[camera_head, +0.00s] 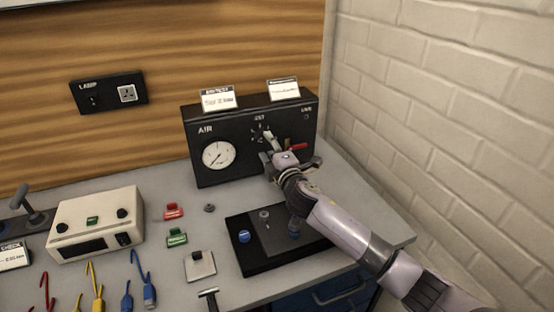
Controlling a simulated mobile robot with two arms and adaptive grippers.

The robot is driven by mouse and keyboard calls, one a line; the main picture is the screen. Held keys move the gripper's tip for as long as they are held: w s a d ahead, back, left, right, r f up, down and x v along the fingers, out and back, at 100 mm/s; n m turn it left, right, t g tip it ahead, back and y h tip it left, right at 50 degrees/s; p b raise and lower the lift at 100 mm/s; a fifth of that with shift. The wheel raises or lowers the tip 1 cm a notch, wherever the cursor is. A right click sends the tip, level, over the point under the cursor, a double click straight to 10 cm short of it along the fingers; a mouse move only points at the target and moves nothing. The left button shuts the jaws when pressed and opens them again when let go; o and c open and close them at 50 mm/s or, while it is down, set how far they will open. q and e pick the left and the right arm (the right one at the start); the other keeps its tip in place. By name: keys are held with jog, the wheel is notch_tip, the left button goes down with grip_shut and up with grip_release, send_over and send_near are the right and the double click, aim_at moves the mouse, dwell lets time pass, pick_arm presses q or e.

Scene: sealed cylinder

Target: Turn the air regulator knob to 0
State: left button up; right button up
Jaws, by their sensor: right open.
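The black air panel (247,164) stands at the back right of the bench. It carries an "AIR" label and a round white gauge (218,156) on its left. A dial with white marks around it (257,133) is right of the gauge, and the regulator knob there is largely hidden by my gripper. My right gripper (268,147) is open, with its fingers at the panel's front by the dial. I cannot tell whether they touch the knob. A red lever (297,147) shows just right of the gripper. My left gripper is not in view.
A black tray (240,262) with blue knobs lies under my right arm. A cream box (97,226), red clip (173,211), green clip (177,237) and several coloured leads lie to the left. A white brick wall (440,110) bounds the right side.

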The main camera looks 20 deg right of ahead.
jog(key=s, duration=0.7)
jog(key=shift+d, duration=0.2)
